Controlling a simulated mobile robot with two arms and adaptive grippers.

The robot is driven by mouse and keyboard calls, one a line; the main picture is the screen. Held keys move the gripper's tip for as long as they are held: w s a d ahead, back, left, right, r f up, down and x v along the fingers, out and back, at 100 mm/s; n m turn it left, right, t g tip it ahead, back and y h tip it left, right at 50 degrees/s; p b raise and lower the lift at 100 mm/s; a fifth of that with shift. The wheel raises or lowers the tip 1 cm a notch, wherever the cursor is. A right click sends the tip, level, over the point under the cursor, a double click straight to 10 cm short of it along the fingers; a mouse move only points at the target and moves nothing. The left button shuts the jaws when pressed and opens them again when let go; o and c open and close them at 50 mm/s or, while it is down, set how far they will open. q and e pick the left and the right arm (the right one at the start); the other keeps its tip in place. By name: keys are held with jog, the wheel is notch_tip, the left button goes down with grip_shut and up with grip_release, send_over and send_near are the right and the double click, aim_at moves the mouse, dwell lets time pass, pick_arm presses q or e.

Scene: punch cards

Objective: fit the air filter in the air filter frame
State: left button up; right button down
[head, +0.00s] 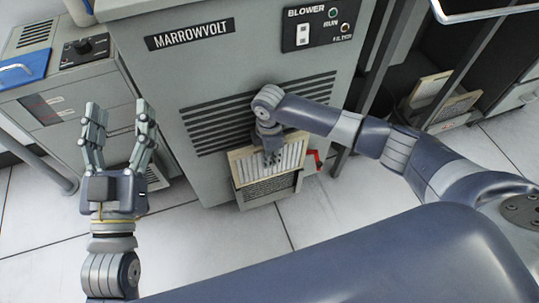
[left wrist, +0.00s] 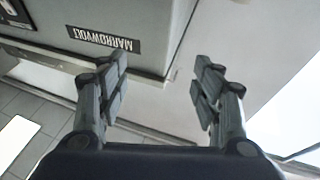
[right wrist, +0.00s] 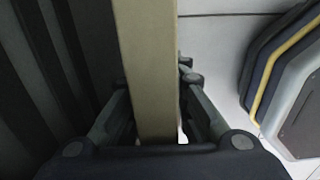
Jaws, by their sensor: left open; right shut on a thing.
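The air filter (head: 288,151), white and pleated with a beige rim, is held upright by its top edge against the cabinet's lower front. My right gripper (head: 271,157) is shut on it from above. In the right wrist view the filter's beige edge (right wrist: 147,65) runs between the fingers. The air filter frame (head: 268,192) appears as a beige-edged opening with a dark grille low on the cabinet, partly hidden by the filter. I cannot tell whether the filter is inside it or just in front. My left gripper (head: 120,120) is open and empty, left of the cabinet front.
The grey MARROWVOLT cabinet (head: 220,75) has vent slots and a blower switch panel (head: 318,27). A red lever (head: 315,160) sticks out right of the filter. Another pleated filter (head: 443,100) stands at the right. The tiled floor (head: 235,235) in front is clear.

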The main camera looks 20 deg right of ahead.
pick_arm(q)
jog(key=shift+w+f+g+y, duration=0.2)
jog(key=shift+f+g+y, duration=0.15)
jog(key=shift+f, duration=0.55)
jog(key=shift+a+f, duration=0.1)
jog(key=shift+f, duration=0.05)
jog(key=shift+w+f+g+p, duration=0.15)
jog(key=shift+f+g+p, duration=0.15)
jog(key=shift+f+g, duration=0.05)
jog(key=shift+f, duration=0.3)
jog(key=shift+f+g, duration=0.3)
jog(key=shift+g, duration=0.1)
jog(key=shift+f, duration=0.15)
jog(key=shift+a+f+g+y+p, duration=0.2)
jog(key=shift+f+g+y+p, duration=0.25)
jog(key=shift+f, duration=0.4)
jog(key=shift+f, duration=0.3)
jog(key=shift+f+g, duration=0.1)
jog(key=shift+g, duration=0.15)
